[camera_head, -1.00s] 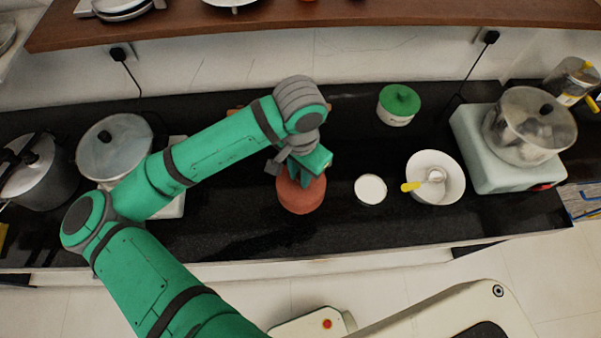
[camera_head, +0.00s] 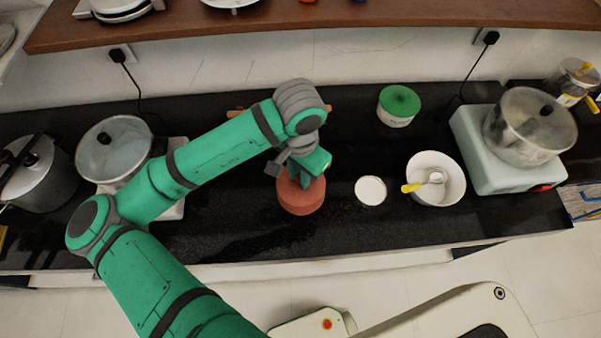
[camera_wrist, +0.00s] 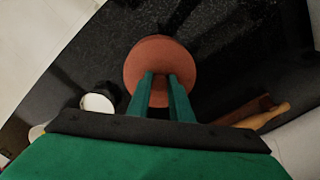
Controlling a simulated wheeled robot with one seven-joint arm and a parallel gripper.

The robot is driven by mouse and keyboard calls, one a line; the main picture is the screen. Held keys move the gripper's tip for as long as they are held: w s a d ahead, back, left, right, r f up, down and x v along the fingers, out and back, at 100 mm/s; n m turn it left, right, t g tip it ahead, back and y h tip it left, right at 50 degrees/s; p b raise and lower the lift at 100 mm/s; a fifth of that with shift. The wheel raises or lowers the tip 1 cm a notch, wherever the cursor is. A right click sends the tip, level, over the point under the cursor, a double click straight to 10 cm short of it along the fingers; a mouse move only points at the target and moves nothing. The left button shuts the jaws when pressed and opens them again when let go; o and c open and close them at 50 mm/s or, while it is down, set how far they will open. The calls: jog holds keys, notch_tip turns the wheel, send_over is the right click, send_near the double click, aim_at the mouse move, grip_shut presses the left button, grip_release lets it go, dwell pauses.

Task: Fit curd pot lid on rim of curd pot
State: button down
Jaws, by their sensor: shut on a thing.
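The reddish clay curd pot (camera_head: 301,201) stands on the black counter near its front edge, in the middle of the head view. A round reddish clay top, which I take to be the curd pot lid (camera_wrist: 161,58), shows in the wrist view beneath my fingers. My gripper (camera_head: 308,180) points down over the pot. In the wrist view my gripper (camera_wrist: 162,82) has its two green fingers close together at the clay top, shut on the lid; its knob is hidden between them. Whether the lid touches the rim all around cannot be told.
To the right are a white round-topped jar (camera_head: 371,190), a white bowl (camera_head: 450,170) with a yellow-handled spoon, and a scale-like base (camera_head: 500,170) bearing a pot. A green-lidded tub (camera_head: 398,105) stands behind. A wooden-handled thing (camera_wrist: 262,118) lies behind my arm.

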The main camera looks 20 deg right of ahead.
jog(key=shift+s+d, duration=0.1)
jog(key=shift+a+f, duration=0.15)
jog(key=shift+a, duration=0.05)
jog(key=shift+s+f, duration=0.15)
dwell(0.5)
jog(key=c, duration=0.9)
grip_release()
jog(key=shift+c, duration=0.2)
